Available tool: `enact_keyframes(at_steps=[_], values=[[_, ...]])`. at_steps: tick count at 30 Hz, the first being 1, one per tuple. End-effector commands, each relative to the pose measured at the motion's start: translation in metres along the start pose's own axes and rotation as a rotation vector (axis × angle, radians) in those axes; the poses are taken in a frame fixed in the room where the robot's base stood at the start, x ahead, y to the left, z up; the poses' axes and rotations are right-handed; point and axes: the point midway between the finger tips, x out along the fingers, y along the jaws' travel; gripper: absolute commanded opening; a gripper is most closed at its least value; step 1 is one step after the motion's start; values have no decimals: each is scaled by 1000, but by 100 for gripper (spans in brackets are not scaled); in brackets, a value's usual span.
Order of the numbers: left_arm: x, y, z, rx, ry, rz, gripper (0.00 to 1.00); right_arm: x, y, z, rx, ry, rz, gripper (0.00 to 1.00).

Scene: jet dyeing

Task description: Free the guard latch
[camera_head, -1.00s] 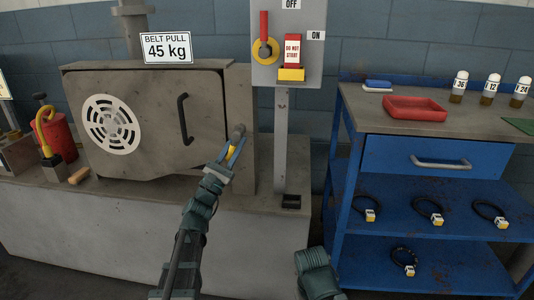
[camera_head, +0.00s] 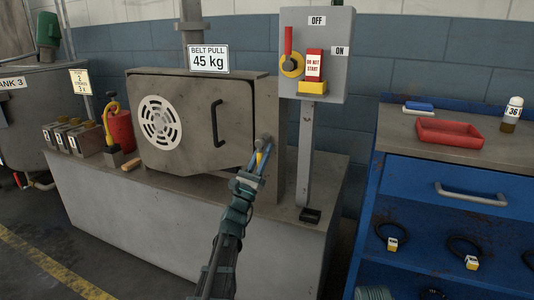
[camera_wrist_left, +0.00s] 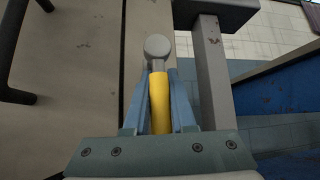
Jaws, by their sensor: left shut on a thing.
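The guard latch (camera_head: 259,157) is a yellow lever with a grey knob, at the right edge of the grey belt guard (camera_head: 185,105). In the left wrist view the yellow lever (camera_wrist_left: 160,105) points toward the camera, below the round grey knob (camera_wrist_left: 158,46). My left gripper (camera_head: 262,157) has its blue fingers on both sides of the lever and is shut on it. The guard door lies flat against its housing, with a black handle (camera_head: 216,122) on its front.
A grey switch box (camera_head: 318,40) with a red lever and a "DO NOT START" tag stands on a post right of the guard. A blue cart (camera_head: 420,190) with a red tray (camera_head: 450,132) is further right. A red can (camera_head: 121,130) stands at left.

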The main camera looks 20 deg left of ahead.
Motion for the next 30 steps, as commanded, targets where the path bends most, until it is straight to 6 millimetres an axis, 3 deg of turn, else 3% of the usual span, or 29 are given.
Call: enact_keyframes(at_steps=[6, 7, 12, 23, 30], values=[[0, -1, 0, -4, -1, -1, 0, 0, 0, 0, 0, 0, 0, 36], [0, -1, 0, -4, -1, -1, 25, 0, 0, 0, 0, 0, 0, 36], [0, -1, 0, -3, 0, -1, 53, 0, 0, 0, 0, 0, 0, 36], [-7, -1, -1, -1, 1, 0, 53, 6, 0, 0, 0, 0, 0, 36], [-52, -2, -4, 0, 1, 1, 53, 39, -4, -2, 0, 2, 0, 36]])
